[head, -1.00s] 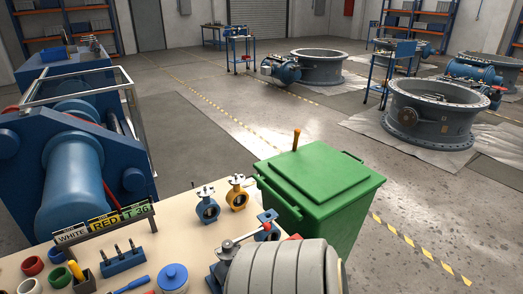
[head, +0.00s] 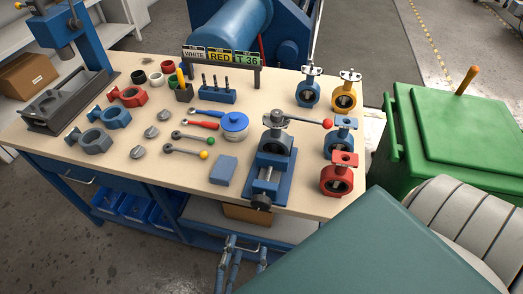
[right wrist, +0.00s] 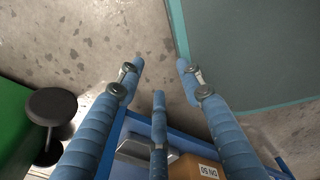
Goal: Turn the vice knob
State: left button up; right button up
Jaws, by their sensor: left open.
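The blue vice (head: 268,178) stands at the front edge of the workbench (head: 135,165) in the head view. Its black round knob (head: 261,202) faces the front, at the bench edge. A metal lever with a red ball end (head: 328,124) lies across the vice top. My left gripper (head: 240,243) is low in the head view, in front of and below the bench edge, apart from the knob. It is open and empty. My right gripper (right wrist: 160,75) shows in the right wrist view with its blue fingers spread and nothing between them.
Red (head: 338,178) and yellow (head: 346,92) valves stand right of the vice, with blue ones beside them. A blue block (head: 223,170) lies left of it. A teal surface (head: 360,245) fills the lower right. A green bin (head: 455,130) stands right of the bench.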

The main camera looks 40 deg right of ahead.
aim_at(260, 208)
pick_arm(q)
jog(key=w+d+r+m, duration=0.1)
jog(key=w+d, duration=0.1)
jog(key=d, duration=0.1)
jog(key=w+d+r+m+p, duration=0.1)
jog(key=w+d+r, duration=0.1)
jog(key=d, duration=0.1)
jog(key=w+d+r+m+h+p, duration=0.1)
jog(key=d, duration=0.1)
jog(key=shift+w+d+r, duration=0.3)
jog(key=shift+w+d, duration=0.3)
jog(key=shift+d, duration=0.15)
jog(key=shift+f, duration=0.1)
jog(key=c, duration=1.2)
jog(key=shift+o, duration=0.2)
pick_arm(e)
jog(key=shift+w+a+r, duration=0.45)
jog(key=shift+w+a, duration=0.05)
jog(key=shift+w, duration=0.1)
jog(key=shift+w+a+r, duration=0.4)
jog(key=shift+w+a, duration=0.1)
jog(key=shift+w, duration=0.1)
